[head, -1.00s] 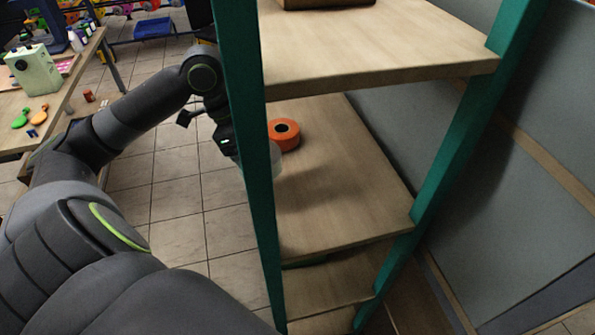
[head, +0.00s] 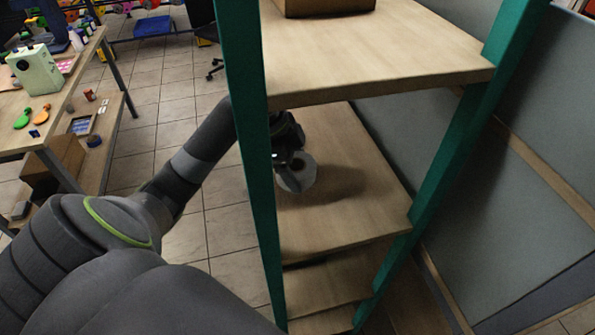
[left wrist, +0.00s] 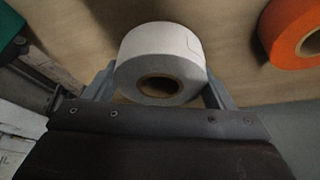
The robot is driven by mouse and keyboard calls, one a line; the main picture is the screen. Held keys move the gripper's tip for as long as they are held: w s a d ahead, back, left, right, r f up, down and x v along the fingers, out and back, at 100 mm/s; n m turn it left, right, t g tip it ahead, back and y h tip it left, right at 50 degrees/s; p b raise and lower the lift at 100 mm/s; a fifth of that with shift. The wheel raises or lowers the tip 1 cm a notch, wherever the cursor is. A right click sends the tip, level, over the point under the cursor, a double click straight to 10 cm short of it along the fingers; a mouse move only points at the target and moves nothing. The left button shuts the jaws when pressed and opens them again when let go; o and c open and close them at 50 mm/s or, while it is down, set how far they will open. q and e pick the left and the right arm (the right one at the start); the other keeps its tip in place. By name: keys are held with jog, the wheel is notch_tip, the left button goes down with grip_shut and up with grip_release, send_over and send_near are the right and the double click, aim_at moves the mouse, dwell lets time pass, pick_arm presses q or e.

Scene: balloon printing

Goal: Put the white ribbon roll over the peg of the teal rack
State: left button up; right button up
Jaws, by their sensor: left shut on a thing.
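The white ribbon roll (left wrist: 162,45) is held between the two fingers of my left gripper (left wrist: 160,82), its dark core hole facing the left wrist camera. In the head view the roll (head: 297,178) is above the middle shelf of the teal rack (head: 258,190), inside the rack behind its near left post. My left gripper (head: 291,158) reaches in past that post. An orange roll (left wrist: 290,32) shows at the right of the left wrist view, apart from the white one; my gripper hides it in the head view. I cannot make out a peg. My right gripper is out of view.
The upper shelf (head: 380,60) overhangs the gripper and carries a brown box (head: 325,5). The right part of the middle shelf (head: 345,215) is bare. A table with a pale green device (head: 36,70) stands at the left.

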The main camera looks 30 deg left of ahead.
aim_at(298, 175)
pick_arm(q)
jog(key=shift+d+f, duration=0.1)
jog(key=shift+f, duration=0.75)
jog(key=shift+w+d+f+p, duration=0.15)
jog(key=shift+w+f+p, duration=0.05)
jog(key=shift+f+p, duration=0.2)
jog(key=shift+f, duration=0.1)
jog(key=shift+f, duration=0.15)
jog(key=o, duration=1)
jog(key=shift+o, duration=0.2)
jog(key=shift+b+v, duration=0.3)
jog(key=shift+v, duration=3.65)
